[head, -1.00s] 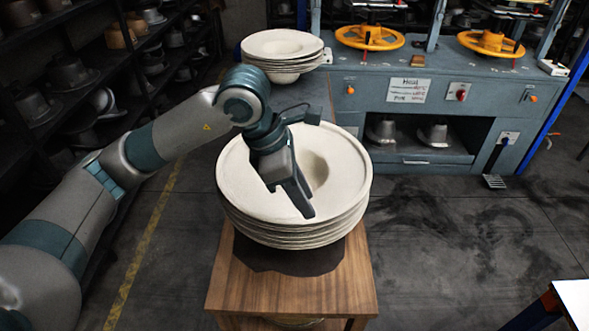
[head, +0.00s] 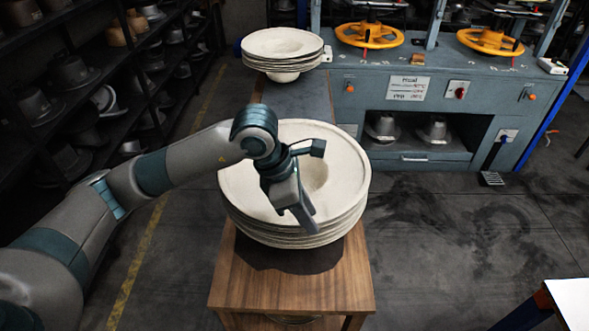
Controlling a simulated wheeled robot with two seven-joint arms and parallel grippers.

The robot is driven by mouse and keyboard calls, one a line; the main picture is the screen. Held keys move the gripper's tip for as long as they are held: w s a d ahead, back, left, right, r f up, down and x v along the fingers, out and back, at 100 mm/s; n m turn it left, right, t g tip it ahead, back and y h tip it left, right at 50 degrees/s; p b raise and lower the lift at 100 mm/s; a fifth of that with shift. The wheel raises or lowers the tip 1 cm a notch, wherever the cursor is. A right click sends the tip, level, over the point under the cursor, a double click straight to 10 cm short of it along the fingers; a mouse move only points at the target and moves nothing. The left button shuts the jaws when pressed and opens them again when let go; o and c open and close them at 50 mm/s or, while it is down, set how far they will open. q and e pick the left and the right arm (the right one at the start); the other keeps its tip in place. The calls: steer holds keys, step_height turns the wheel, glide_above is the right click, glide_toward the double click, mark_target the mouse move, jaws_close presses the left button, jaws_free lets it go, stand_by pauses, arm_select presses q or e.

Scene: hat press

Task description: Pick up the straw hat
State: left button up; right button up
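A stack of several cream straw hats (head: 343,170) with wide brims lies crown-down on a small wooden table (head: 290,290). The top hat's hollow crown is partly hidden behind my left gripper. My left gripper (head: 308,226) points down at the near edge of the stack, with its fingers at the rim of the brims. From this angle the fingers overlap, so I cannot tell whether they are open or shut, or whether a brim is between them. My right gripper is not in view.
Another stack of pale hats (head: 284,45) stands at the back on a bench. A blue-grey press machine (head: 420,100) with yellow wheels (head: 369,36) stands behind. Dark shelves (head: 100,90) with metal moulds line the left. Floor on the right is clear up to a white table corner (head: 572,300).

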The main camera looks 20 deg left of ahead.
arm_select(q)
steer(key=shift+w+d+f, duration=0.1)
steer(key=shift+d+f, duration=0.05)
steer(key=shift+f, duration=0.2)
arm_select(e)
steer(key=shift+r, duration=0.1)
arm_select(q)
steer(key=shift+c, duration=0.2)
jaws_close()
steer(key=shift+r, duration=0.2)
